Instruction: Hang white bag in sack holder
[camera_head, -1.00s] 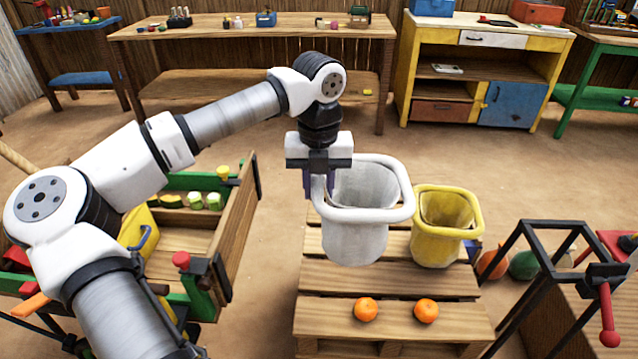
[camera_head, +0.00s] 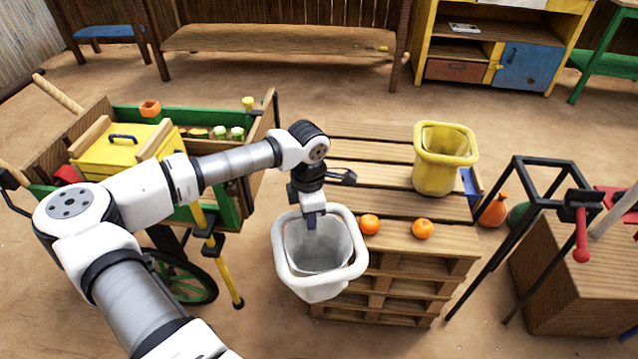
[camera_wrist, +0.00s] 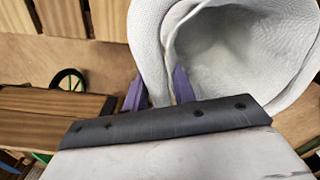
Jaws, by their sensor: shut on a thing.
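The white bag (camera_head: 318,285) is an open-mouthed sack with a thick rolled rim. My gripper (camera_head: 311,220) is shut on the far part of its rim and holds it upright in front of the pallet's near left corner. In the wrist view the purple fingers (camera_wrist: 160,92) pinch the rim of the white bag (camera_wrist: 150,45). The sack holder appears to be the black metal frame (camera_head: 545,165) at the right, with a red-knobbed lever (camera_head: 581,240). It stands apart from the bag, and its lower legs are partly out of view.
A wooden pallet stack (camera_head: 400,290) bears a yellow bag (camera_head: 437,175) and two oranges, one (camera_head: 369,224) close to the white bag's rim. A wooden cart (camera_head: 255,130) stands left. A wooden crate (camera_head: 570,290) stands beside the frame. The floor in front is clear.

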